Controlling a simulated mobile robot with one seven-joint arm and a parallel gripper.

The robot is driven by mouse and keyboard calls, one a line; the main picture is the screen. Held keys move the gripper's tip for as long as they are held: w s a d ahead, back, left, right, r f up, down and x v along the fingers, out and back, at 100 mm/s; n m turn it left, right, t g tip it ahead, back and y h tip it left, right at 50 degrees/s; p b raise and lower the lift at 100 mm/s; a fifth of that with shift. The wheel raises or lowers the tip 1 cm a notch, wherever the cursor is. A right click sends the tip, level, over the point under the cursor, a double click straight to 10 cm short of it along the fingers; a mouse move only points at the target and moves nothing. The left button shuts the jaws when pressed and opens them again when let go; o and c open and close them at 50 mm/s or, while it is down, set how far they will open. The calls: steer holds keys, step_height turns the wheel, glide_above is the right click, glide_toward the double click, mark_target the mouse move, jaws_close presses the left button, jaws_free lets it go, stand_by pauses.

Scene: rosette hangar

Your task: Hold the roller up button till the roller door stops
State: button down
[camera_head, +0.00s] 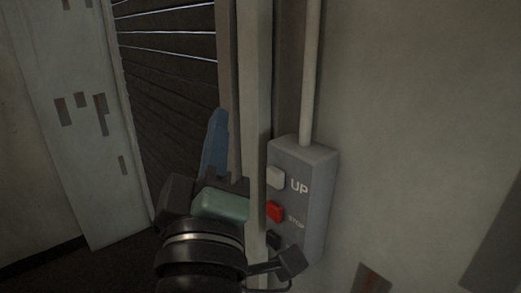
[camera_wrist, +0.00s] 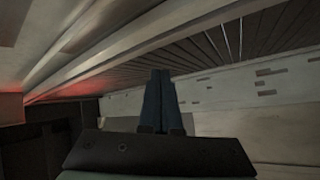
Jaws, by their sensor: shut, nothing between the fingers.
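A grey control box (camera_head: 318,205) is fixed to the wall at the right of the door frame. It carries a pale button (camera_head: 276,178) marked UP, a red stop button (camera_head: 274,211) below it and a dark button (camera_head: 273,240) at the bottom. The dark slatted roller door (camera_head: 170,85) is left of the frame; its slats also show in the wrist view (camera_wrist: 225,42). My gripper (camera_head: 218,112) has blue fingers, shut and empty, pointing up to the left of the box, apart from the buttons. The fingers show together in the wrist view (camera_wrist: 160,74), where no button is seen.
An upright door frame post (camera_head: 256,100) stands between my fingers and the box. A conduit (camera_head: 309,70) runs up from the box. A pale, patched column (camera_head: 75,110) stands left of the door. The wall (camera_head: 420,120) right of the box is mostly bare.

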mark_target(275, 178)
step_height(275, 178, down, 13)
steer(key=w+a+n+g+h+p, duration=0.1)
steer(key=n+g+p, duration=0.5)
steer(key=n, duration=1)
steer(key=shift+w+a+p, duration=0.2)
steer(key=shift+a+p, duration=0.45)
steer(key=shift+p, duration=0.5)
steer(key=shift+r, duration=0.15)
steer(key=w+d, duration=0.5)
steer(key=d, duration=0.2)
steer(key=shift+p, duration=0.35)
steer(key=shift+w+d, duration=0.1)
steer(key=shift+w+d, duration=0.25)
steer(key=shift+d, duration=0.1)
